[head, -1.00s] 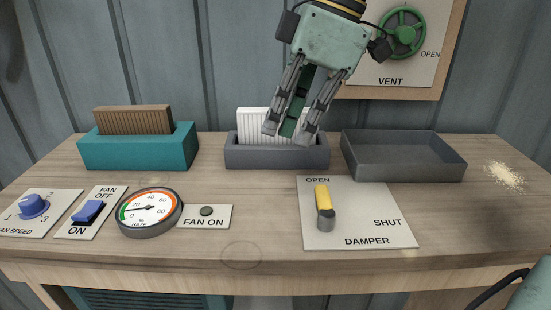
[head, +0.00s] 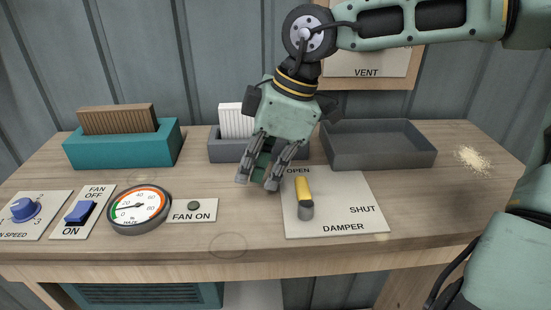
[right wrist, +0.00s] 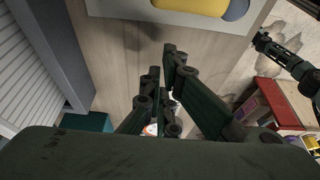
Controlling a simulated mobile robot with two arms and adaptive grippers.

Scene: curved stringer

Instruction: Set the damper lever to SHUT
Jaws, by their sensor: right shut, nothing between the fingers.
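The damper lever (head: 304,188) has a yellow handle on a grey pivot, on a white plate (head: 345,210) marked OPEN, SHUT and DAMPER. The handle points away from me, toward OPEN at the plate's upper left; SHUT is at the right. My right gripper (head: 258,181) is shut and empty, pointing down just left of the plate and apart from the lever. In the right wrist view, the yellow handle (right wrist: 190,5) shows at the top edge, beyond the fingers (right wrist: 160,62).
Behind the plate stands an empty dark tray (head: 378,155). A grey holder (head: 222,148) with a white filter is behind my gripper. A teal holder (head: 122,148), a round gauge (head: 139,208) and fan switches are to the left.

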